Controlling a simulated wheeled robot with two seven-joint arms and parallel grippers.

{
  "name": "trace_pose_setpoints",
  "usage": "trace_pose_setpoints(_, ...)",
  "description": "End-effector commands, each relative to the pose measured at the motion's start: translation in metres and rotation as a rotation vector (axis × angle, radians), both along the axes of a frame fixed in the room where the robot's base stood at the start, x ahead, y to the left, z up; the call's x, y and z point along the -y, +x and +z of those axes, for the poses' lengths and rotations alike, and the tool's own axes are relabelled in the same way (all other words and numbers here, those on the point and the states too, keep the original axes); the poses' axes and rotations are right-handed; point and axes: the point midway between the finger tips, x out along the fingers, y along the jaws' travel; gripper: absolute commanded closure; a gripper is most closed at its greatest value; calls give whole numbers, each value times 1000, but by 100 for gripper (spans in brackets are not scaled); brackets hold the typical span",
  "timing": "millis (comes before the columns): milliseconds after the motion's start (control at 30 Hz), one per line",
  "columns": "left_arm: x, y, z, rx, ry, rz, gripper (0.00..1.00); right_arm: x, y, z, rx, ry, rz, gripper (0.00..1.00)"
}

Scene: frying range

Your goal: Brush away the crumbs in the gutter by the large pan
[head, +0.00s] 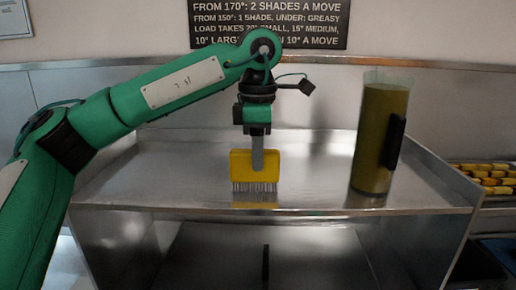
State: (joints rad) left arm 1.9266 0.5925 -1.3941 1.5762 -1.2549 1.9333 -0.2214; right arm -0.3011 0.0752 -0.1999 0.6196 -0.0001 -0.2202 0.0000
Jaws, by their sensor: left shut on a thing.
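My left gripper (258,160) is shut on a yellow brush (240,167) with pale bristles pointing down. The brush is upright over the steel counter (315,165), close to its front edge. I cannot tell whether the bristles touch the surface. No large pan, gutter or crumbs show in the head view. My right gripper is not in view.
A tall clear jug (374,135) of greenish-yellow liquid with a black handle stands on the counter right of the brush. Yellow-brown food pieces (490,176) lie at the far right. A black sign (268,22) hangs behind. Open shelving lies below the counter.

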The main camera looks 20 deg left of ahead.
Motion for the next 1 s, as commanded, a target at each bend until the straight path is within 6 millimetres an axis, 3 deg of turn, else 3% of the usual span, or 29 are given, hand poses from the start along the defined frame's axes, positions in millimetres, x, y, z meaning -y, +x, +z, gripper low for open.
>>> trace_pose_setpoints(267,0,0,-4,0,0,-1,100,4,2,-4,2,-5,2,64)
trace_pose_setpoints(300,0,0,-3,0,-1,-1,70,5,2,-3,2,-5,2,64)
trace_pose_setpoints(400,0,0,-3,0,0,-1,52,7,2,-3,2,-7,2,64)
trace_pose_setpoints(833,1,0,-2,2,-2,0,52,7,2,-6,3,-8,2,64)
trace_pose_setpoints(1000,-3,-1,26,5,-2,2,52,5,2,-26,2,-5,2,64)
